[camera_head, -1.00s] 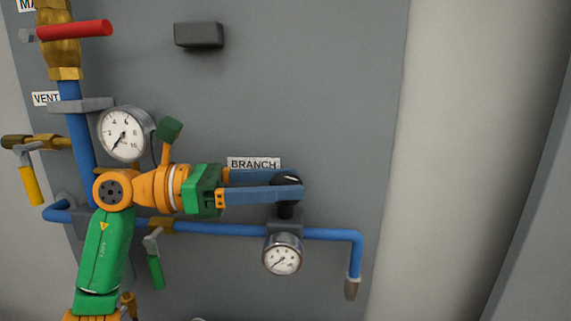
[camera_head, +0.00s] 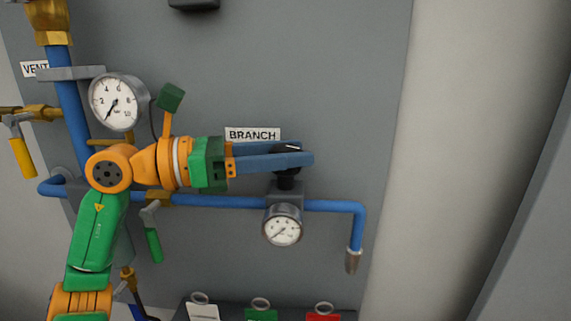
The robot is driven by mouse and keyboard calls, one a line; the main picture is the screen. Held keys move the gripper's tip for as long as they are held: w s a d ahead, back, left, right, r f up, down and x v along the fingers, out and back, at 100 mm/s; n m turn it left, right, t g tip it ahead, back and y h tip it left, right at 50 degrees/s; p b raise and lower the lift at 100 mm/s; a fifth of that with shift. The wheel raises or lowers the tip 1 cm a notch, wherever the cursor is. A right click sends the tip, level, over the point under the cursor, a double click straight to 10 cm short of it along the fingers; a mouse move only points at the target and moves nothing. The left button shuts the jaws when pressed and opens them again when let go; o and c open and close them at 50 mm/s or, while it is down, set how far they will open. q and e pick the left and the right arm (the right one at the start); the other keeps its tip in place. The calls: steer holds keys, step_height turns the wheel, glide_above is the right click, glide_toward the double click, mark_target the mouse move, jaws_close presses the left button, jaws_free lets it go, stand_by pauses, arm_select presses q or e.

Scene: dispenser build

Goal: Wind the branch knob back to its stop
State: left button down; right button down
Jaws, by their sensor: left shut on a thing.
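The branch knob (camera_head: 286,168) is black and sits on top of a grey regulator block on the blue pipe, just below the BRANCH label (camera_head: 252,134). My left gripper (camera_head: 296,156) comes in from the left, and its two long blue fingers are shut on the knob. The fingers hide much of the knob, and a pale mark shows on its top. The branch gauge (camera_head: 283,225) hangs under the knob, with its needle pointing to the lower left. My right gripper is not in view.
A larger gauge (camera_head: 116,102) and a green-handled valve (camera_head: 153,243) are close to my left arm. A yellow-handled valve (camera_head: 22,157) is at the far left. Several coloured tags on rings, including a green one (camera_head: 261,314), line the bottom edge. The wall right of the pipe is clear.

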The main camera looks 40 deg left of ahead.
arm_select(q)
steer(key=n+t+y+b, duration=0.2)
steer(key=shift+f+y+b, duration=0.2)
steer(key=shift+y+b, duration=0.1)
steer(key=shift+y, duration=0.1)
steer(key=shift+r+n+t+y+b, duration=0.1)
steer(key=shift+n+t+y+b, duration=0.35)
steer(key=shift+n+y, duration=0.5)
steer(key=shift+r+n+t+y+b, duration=0.1)
steer(key=shift+n+t+y+b, duration=0.35)
steer(key=shift+y, duration=0.8)
steer(key=shift+n, duration=0.3)
steer(key=c, duration=0.6)
jaws_free()
steer(key=b+v, duration=0.3)
steer(key=v, duration=0.4)
